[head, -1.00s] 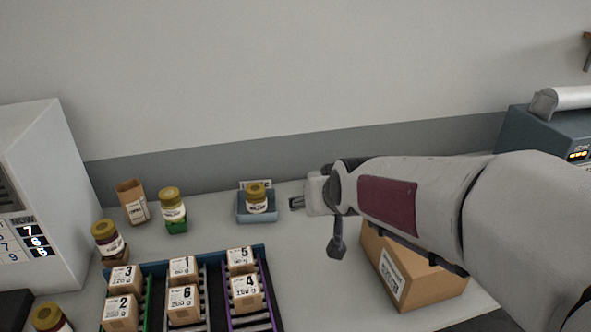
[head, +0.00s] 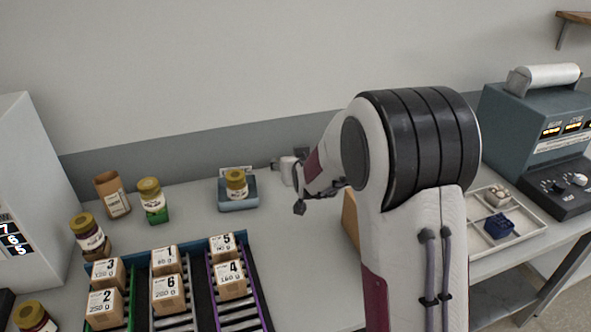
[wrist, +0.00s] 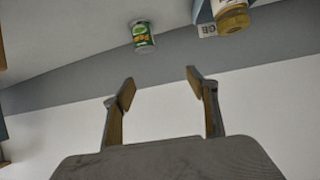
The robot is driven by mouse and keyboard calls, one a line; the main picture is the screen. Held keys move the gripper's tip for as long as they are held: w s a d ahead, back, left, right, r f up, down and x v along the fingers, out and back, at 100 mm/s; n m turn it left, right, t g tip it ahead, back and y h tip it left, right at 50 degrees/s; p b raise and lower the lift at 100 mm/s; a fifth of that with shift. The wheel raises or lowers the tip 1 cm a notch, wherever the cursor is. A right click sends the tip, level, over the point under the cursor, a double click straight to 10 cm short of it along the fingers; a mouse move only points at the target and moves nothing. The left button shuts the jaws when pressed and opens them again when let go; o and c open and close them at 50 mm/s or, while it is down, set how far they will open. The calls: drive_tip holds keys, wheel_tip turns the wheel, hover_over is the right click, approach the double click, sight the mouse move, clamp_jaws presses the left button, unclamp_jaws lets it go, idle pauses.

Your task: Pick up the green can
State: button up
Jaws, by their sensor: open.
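The green can (wrist: 142,35) shows in the wrist view near the top, left of centre, with a pale metal end and an orange mark on its label. I cannot make it out in the head view, where my arm covers part of the table. My gripper (wrist: 160,86) is open and empty in the wrist view, with the can apart from it, beyond the fingertips. In the head view my gripper (head: 277,165) is near the back wall, just right of the blue tray, partly hidden by my own wrist.
A yellow-lidded jar (head: 236,183) stands in the blue tray (head: 238,207); it also shows in the wrist view (wrist: 232,17). Other jars and a paper bag (head: 112,196) stand left. A rack (head: 198,282) of numbered boxes is in front. A cardboard box (head: 350,220) is mostly behind my arm.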

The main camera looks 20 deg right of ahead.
drive_tip(key=shift+m+t+h, duration=0.3)
drive_tip(key=shift+t+h, duration=0.3)
drive_tip(key=shift+t, duration=0.3)
drive_tip(key=w+d+f, duration=0.1)
drive_tip(key=w+f, duration=0.1)
drive_tip(key=f, duration=0.1)
drive_tip(key=w+d+f, duration=0.1)
drive_tip(key=w+f, duration=0.1)
drive_tip(key=w+d+f, duration=0.2)
drive_tip(key=f, duration=0.1)
drive_tip(key=shift+w+f, duration=0.35)
drive_tip(key=shift+w, duration=0.05)
drive_tip(key=shift+w, duration=0.1)
drive_tip(key=shift+x, duration=1.25)
drive_tip(key=shift+x, duration=2.55)
drive_tip(key=shift+r, duration=0.1)
drive_tip(key=c, duration=1.3)
